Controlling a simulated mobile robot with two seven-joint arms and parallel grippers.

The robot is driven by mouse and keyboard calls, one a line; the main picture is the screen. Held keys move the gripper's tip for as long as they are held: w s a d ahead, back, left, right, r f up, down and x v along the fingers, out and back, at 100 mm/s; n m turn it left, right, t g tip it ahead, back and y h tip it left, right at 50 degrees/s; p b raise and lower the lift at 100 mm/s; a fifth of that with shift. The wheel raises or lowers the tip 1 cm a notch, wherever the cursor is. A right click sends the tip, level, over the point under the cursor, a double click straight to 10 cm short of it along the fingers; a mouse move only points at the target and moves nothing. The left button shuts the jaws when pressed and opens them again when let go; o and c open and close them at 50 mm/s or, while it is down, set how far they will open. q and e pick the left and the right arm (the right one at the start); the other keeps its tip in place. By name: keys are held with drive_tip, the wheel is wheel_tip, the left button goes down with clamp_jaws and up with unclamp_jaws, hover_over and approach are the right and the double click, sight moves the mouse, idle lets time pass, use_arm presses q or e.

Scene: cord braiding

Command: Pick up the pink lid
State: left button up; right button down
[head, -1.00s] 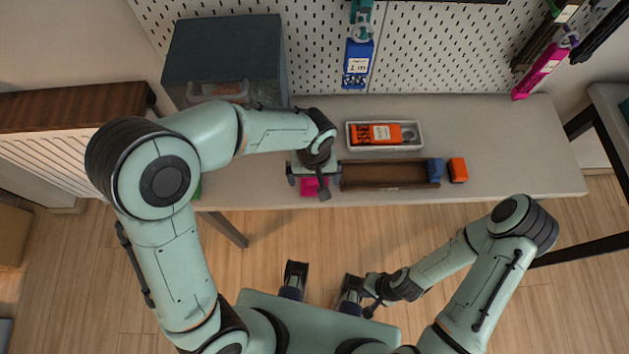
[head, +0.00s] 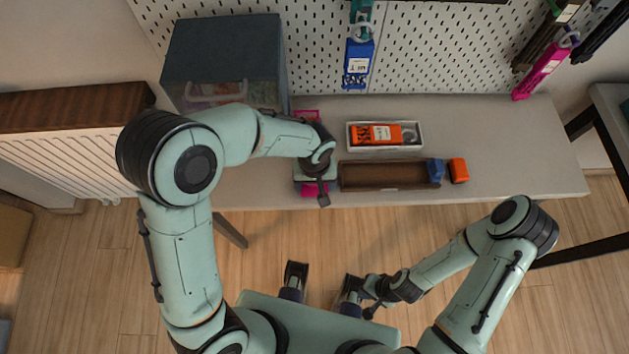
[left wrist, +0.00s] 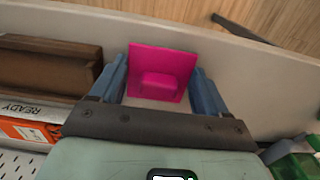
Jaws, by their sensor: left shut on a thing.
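The pink lid (left wrist: 145,62) is a flat square with a raised block handle, seen between my left gripper's blue fingers in the left wrist view. My left gripper (left wrist: 160,80) is shut on the lid at the table's front edge. In the head view only a strip of the pink lid (head: 309,190) shows below my left gripper (head: 316,180), and the hand hides the rest. My right gripper (head: 372,292) is low in the head view, away from the table, and its fingers are unclear.
A brown tray (head: 385,176) lies right of my left gripper, with blue (head: 435,171) and orange (head: 458,170) blocks at its right end. Behind it is a white bin (head: 418,143) with an orange packet. A pink-edged item (head: 306,115) and a dark cabinet (head: 225,50) stand behind the arm.

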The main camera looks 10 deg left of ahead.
use_arm(q)
drive_tip(key=shift+r, duration=0.1)
wheel_tip(320, 180, up, 20)
drive_tip(key=p, duration=0.2)
drive_tip(key=shift+p, duration=0.35)
idle(0.3)
